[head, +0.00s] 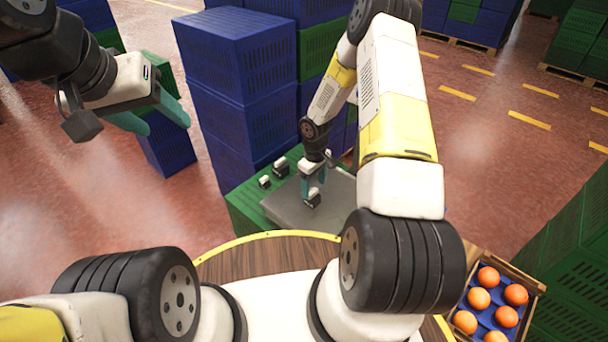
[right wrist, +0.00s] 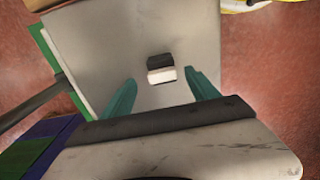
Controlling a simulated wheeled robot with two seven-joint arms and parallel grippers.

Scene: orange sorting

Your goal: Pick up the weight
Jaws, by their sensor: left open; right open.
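A small black-and-white weight (head: 313,199) sits on a grey metal plate (head: 342,208) in the head view. In the right wrist view, the weight (right wrist: 161,76) lies on the plate (right wrist: 110,45), just beyond and between the fingertips. My right gripper (head: 314,183) is open over the weight, its teal fingers (right wrist: 160,84) to either side. No grip on it shows. Two similar small black-and-white pieces (head: 265,182) (head: 281,168) stand on the green surface left of the plate. My left gripper (head: 167,127) is open and empty at the upper left, away from the plate.
The plate rests on a green crate (head: 246,208). Tall stacks of blue crates (head: 222,90) rise close behind and to the left. A tray of oranges (head: 523,288) stands at the lower right, with green crates (head: 575,255) beside it. A round wooden tabletop (head: 265,258) is in front.

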